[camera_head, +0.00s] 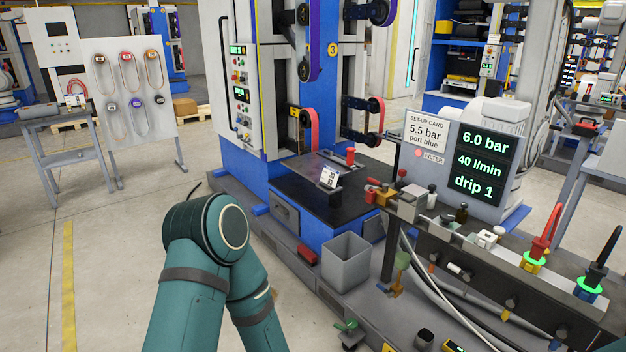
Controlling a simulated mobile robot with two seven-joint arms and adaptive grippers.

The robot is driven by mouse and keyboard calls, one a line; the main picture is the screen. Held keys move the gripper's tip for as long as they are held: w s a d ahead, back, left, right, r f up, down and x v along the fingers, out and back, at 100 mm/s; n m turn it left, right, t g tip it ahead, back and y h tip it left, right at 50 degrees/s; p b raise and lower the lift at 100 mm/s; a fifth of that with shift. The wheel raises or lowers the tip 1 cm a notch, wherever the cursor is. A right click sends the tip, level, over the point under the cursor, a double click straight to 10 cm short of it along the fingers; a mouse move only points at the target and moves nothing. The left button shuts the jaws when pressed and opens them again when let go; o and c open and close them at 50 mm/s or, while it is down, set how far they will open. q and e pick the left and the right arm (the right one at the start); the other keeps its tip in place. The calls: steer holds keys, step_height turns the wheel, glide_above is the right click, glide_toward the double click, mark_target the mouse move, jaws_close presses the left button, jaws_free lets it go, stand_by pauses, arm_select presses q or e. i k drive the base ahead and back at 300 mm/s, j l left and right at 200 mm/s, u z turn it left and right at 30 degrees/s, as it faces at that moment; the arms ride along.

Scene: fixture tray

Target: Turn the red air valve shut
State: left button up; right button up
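A small red part (374,182) sits at the left end of the air-unit rail, beside brass and grey fittings; it looks like the red valve handle, but it is too small to tell how it is turned. A second red knob (350,156) stands upright on the black machine table. The display (482,160) reads 6.0 bar, 40 l/min and drip 1. The set-up card (426,132) reads 5.5 bar, port blue. A bent teal arm of mine shows at the lower left, but neither gripper is in view.
The grey rail (480,262) carries fittings and, at right, red and black plugs with glowing green rings. A grey bin (346,262) stands below its left end. Hoses hang under the rail. The floor at left is mostly clear.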

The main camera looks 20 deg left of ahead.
mark_target(385, 186)
steer(key=u, duration=0.25)
steer(key=i+z, duration=0.15)
steer(key=z, duration=0.4)
steer(key=i+j+z, duration=0.55)
steer(key=i+j, duration=0.2)
steer(key=j, duration=0.05)
